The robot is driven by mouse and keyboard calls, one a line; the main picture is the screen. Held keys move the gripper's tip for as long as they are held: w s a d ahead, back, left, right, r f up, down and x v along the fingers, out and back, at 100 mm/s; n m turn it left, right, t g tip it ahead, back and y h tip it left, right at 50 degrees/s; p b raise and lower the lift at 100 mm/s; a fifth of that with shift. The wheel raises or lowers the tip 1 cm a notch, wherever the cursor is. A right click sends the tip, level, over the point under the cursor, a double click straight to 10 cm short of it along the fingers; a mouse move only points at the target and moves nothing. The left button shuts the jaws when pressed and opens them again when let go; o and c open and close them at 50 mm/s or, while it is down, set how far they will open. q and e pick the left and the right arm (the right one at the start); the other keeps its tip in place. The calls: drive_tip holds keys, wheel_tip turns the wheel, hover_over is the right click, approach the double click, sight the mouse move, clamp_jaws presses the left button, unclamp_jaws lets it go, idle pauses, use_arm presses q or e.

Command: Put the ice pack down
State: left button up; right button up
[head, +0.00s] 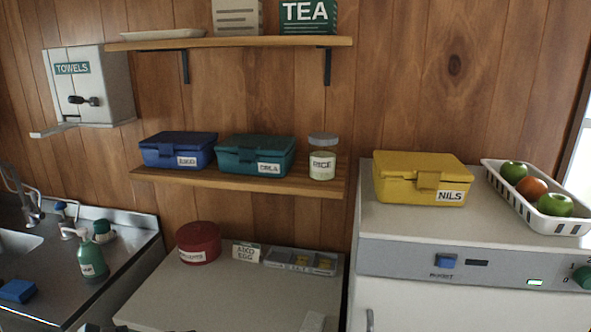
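I cannot make out an ice pack for certain in the head view. A blue block (17,291) lies on the metal sink top at the far left; it looks like a sponge. A pale flat piece (313,322) shows at the bottom edge over the light worktop (215,297), cut off by the frame, and I cannot tell what it is. Small dark shapes at the bottom edge left of centre are too cut off to identify. Neither of my grippers can be made out.
A yellow NILS box (423,178) and a white fruit basket (573,227) stand on the white appliance (375,222). Blue (178,150) and teal (255,155) boxes and a rice jar (322,158) fill the shelf. A red tin (199,243) stands on the worktop, whose front is mostly clear.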

use_arm(q)
drive_tip(key=shift+w+d+r, duration=0.5)
drive_tip(key=shift+d+r, duration=0.05)
drive_tip(key=shift+d, duration=0.05)
drive_tip(key=shift+s+a+f, duration=0.55)
drive_tip(key=shift+a+f, duration=0.05)
drive_tip(key=shift+a, duration=0.1)
